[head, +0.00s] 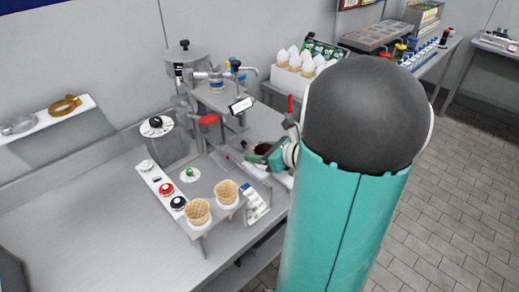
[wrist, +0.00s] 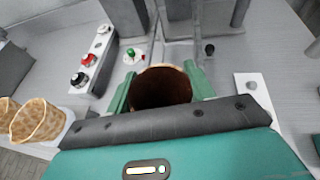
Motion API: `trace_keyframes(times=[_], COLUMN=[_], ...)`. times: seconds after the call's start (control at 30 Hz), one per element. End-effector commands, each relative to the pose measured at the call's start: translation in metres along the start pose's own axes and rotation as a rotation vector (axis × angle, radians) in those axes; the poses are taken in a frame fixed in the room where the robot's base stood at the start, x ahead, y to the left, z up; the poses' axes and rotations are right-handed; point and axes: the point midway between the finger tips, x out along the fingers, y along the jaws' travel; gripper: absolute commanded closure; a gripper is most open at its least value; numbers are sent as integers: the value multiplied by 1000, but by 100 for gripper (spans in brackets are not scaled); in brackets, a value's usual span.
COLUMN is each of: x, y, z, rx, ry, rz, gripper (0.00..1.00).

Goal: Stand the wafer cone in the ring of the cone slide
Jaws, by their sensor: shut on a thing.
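My gripper (wrist: 160,92) is shut on a brown wafer cone (wrist: 162,72), its wide dark mouth facing the wrist camera. The green fingers press on both its sides. In the head view my gripper (head: 262,158) holds the cone (head: 263,149) over the counter, right of the stand with two waffle cones and in front of the dispensing machine. The cone's lower part is hidden in both views. I cannot make out the ring of the cone slide; a white plate (wrist: 258,98) lies right of my gripper, and I cannot tell whether it is part of the slide.
Two waffle cones (head: 198,212) stand in a holder at front left, also seen in the wrist view (wrist: 40,120). A button panel (head: 165,188) is beside them. The dispensing machine (head: 207,90) stands behind. A box of filled cones (head: 296,72) is further back. The counter's left side (head: 80,210) is clear.

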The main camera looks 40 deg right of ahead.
Motion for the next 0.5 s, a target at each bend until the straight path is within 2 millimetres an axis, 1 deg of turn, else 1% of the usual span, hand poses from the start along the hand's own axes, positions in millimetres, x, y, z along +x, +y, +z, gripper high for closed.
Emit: trace_keyframes(times=[0.07,0.1,0.17,0.2,0.5], x=[1,1,1,1,0], y=[0,0,0,0,0], z=[-2,-2,-2,-2,-1], rx=[1,1,0,0,0], ry=[0,0,0,0,0], rz=[0,0,0,0,-1], gripper=[56,41,29,22,22])
